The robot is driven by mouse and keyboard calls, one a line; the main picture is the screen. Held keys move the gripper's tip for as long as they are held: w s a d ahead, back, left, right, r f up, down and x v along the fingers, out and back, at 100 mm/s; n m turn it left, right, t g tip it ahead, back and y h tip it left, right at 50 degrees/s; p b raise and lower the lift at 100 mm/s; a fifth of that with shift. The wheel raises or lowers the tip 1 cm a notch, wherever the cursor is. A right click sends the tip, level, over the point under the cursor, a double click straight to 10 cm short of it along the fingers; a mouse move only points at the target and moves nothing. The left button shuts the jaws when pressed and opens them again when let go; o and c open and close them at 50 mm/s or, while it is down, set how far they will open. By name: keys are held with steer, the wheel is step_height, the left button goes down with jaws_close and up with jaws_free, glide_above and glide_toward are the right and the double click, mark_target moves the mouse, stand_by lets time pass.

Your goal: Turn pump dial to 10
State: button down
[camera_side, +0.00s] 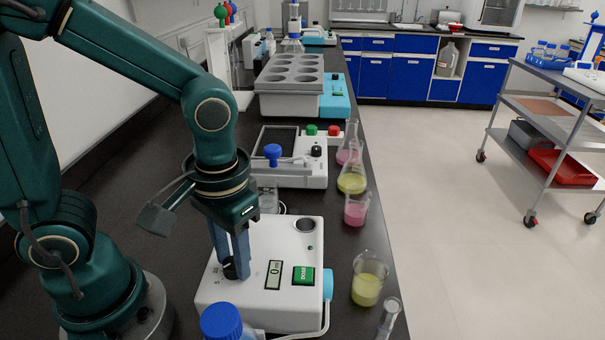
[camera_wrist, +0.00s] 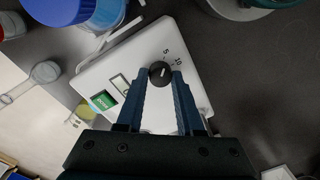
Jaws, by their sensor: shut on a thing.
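The pump is a white box (camera_side: 259,239) on the bench below my gripper. It has a small display (camera_side: 273,275) that seems to read 0, and a green button (camera_side: 303,275). Its black dial (camera_wrist: 160,71) has the marks 5 and 10 beside it in the wrist view. My gripper (camera_wrist: 162,76) points down with its blue fingers on either side of the dial, shut on it. In the side view my gripper (camera_side: 231,262) partly hides the dial. The dial's exact setting is too small to tell.
A blue-capped bottle (camera_side: 221,322) stands close in front of the pump. A beaker of yellow liquid (camera_side: 368,280) stands to its right, near the bench edge. Several flasks and a white device with a dark plate (camera_side: 279,142) are behind. A tube runs from the pump's right side.

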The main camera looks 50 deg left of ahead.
steer(key=shift+m, duration=0.3)
steer(key=m, duration=0.3)
steer(key=shift+m, duration=0.3)
steer(key=shift+s+m+t, duration=0.1)
steer(key=shift+m+t, duration=0.2)
steer(key=shift+m, duration=2)
steer(key=c, duration=0.5)
jaws_free()
steer(key=shift+c, duration=0.2)
